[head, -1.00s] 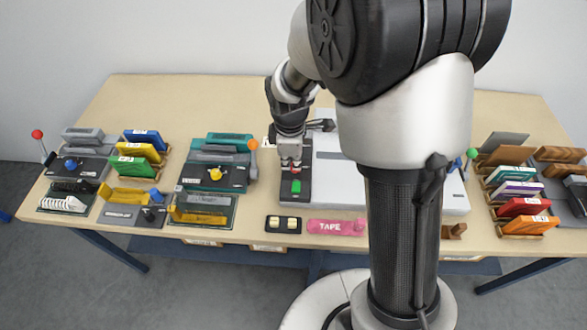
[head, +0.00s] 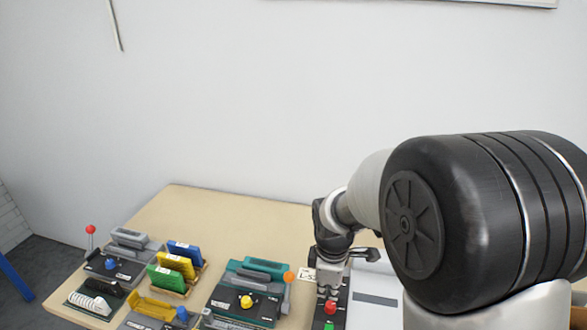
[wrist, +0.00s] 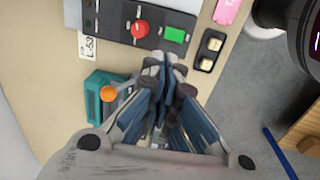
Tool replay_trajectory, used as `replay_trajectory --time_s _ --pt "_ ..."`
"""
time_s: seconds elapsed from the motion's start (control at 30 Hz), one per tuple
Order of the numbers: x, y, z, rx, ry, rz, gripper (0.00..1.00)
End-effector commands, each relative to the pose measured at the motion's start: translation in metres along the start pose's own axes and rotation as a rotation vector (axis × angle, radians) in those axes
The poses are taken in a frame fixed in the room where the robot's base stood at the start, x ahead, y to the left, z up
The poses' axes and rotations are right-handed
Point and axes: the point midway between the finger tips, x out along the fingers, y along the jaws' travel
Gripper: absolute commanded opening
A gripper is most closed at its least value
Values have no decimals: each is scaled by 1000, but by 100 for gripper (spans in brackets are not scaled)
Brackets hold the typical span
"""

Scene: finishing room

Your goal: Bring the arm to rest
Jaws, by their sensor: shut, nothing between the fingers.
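My gripper (head: 330,292) is at the lower middle of the head view, pointing down over the dark control panel (head: 341,294). In the wrist view my gripper (wrist: 166,64) has its fingers drawn together with nothing between them. The panel's red button (wrist: 140,28) and green button (wrist: 174,35) lie just past the fingertips in that view. I cannot tell the exact height of the fingertips above the panel.
A teal device (head: 256,280) with an orange-knobbed lever (head: 289,277) stands left of my gripper. Blue, yellow and green upright pieces (head: 175,265) stand farther left. A small black two-button block (wrist: 209,50) lies near the table edge.

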Motion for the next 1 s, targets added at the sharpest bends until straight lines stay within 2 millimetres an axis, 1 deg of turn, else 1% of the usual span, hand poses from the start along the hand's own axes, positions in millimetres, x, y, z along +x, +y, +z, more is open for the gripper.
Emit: replay_trajectory --time_s 0.07,0.17,0.2,0.27,0.3,0.37,0.4,0.47,0.5,0.6,0.7,0.8,0.9,1.0 --pt "-13 -2 3 41 7 14 0" --pt "-42 -13 12 153 23 40 0" --pt "-57 -19 16 213 32 53 0" --pt "-79 -32 25 316 49 72 0" --pt "-92 -42 30 388 62 83 0" --pt "-111 -58 39 493 82 99 0" --pt "-122 -69 44 563 97 108 0" --pt "-136 -86 53 668 120 122 0" --pt "-144 -98 59 737 137 131 0" --pt "-159 -127 71 904 181 145 0" --pt "-167 -152 81 1045 221 153 0" --pt "-169 -170 88 1150 251 156 0" --pt "-170 -181 92 1214 270 156 0" --pt "-170 -185 93 1242 278 155 0"
